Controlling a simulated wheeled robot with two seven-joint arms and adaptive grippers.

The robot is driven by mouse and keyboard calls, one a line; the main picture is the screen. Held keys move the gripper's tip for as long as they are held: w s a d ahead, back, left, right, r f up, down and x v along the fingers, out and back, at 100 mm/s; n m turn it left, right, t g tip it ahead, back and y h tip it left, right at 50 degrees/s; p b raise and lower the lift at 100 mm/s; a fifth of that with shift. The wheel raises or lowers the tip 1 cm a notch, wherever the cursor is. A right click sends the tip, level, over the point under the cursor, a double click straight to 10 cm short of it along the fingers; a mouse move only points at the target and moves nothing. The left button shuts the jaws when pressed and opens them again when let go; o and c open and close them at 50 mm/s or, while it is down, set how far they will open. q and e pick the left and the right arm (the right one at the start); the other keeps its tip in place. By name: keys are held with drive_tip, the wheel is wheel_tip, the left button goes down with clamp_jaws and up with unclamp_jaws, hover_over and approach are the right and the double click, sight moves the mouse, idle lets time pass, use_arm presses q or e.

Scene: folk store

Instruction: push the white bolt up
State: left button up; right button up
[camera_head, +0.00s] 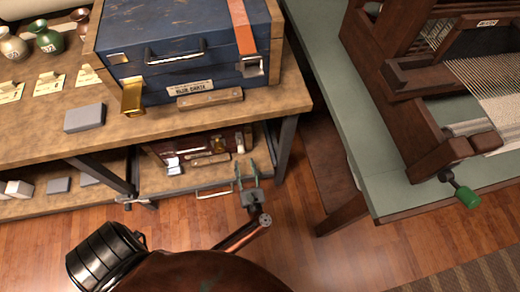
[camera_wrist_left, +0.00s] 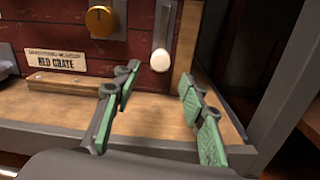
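The white bolt (camera_wrist_left: 161,60) is a rounded white knob at the lower end of an upright metal strip on the front of the red crate (camera_wrist_left: 95,53). In the head view the white bolt (camera_head: 240,143) is small, at the right of the red crate (camera_head: 178,149) on the lower shelf. My left gripper (camera_head: 246,167) is open and empty in front of the shelf, pointing at the crate. In the left wrist view its green-padded fingers (camera_wrist_left: 159,76) are spread, with the bolt beyond and between their tips, apart from them. My right gripper is not in view.
A brass knob (camera_wrist_left: 99,20) is left of the bolt. A wooden bar (camera_wrist_left: 62,83) lies before the crate's label. A blue crate (camera_head: 190,45) stands on the table above. A shelf post (camera_head: 286,147) and a loom (camera_head: 420,100) are to the right.

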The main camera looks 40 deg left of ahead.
sight(241, 153)
use_arm(q)
drive_tip(key=b+x, duration=0.1)
drive_tip(key=x, duration=0.5)
drive_tip(key=shift+w+a+b, duration=0.35)
drive_tip(key=shift+w+a, duration=0.1)
drive_tip(key=shift+a, duration=0.1)
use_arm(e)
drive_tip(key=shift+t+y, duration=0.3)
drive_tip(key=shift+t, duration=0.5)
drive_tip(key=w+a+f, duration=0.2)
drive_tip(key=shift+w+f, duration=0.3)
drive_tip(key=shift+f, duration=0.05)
use_arm(q)
drive_tip(key=shift+c, duration=0.6)
clamp_jaws()
